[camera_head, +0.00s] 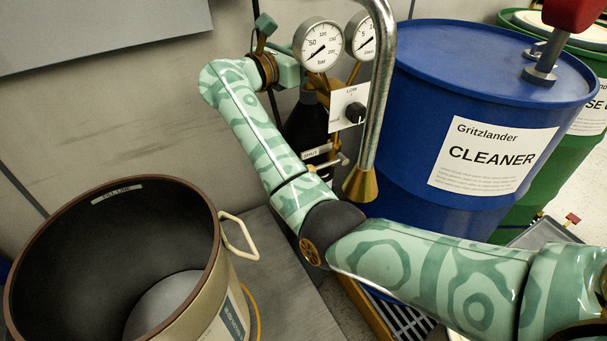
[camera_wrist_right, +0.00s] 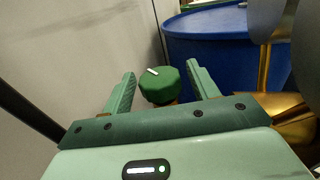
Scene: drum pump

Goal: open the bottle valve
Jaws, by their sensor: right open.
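The bottle valve shows as a green faceted knob (camera_wrist_right: 160,90) with a small white mark on its top, in the right wrist view. My right gripper (camera_wrist_right: 160,73) is open, with one finger on each side of the knob. Whether either finger touches it I cannot tell. In the head view my right arm crosses from the right and bends up to the top of the dark gas bottle (camera_head: 305,130), partly covering it. The valve knob cannot be made out there behind my wrist. My left gripper is not in view.
Two gauges (camera_head: 318,45) and a LOW knob panel (camera_head: 349,107) stand close right of my gripper. A metal pipe (camera_head: 383,70) hangs beside them. A blue CLEANER drum (camera_head: 420,100) is at right. An open pot (camera_head: 212,240) stands front left. The wall is close behind.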

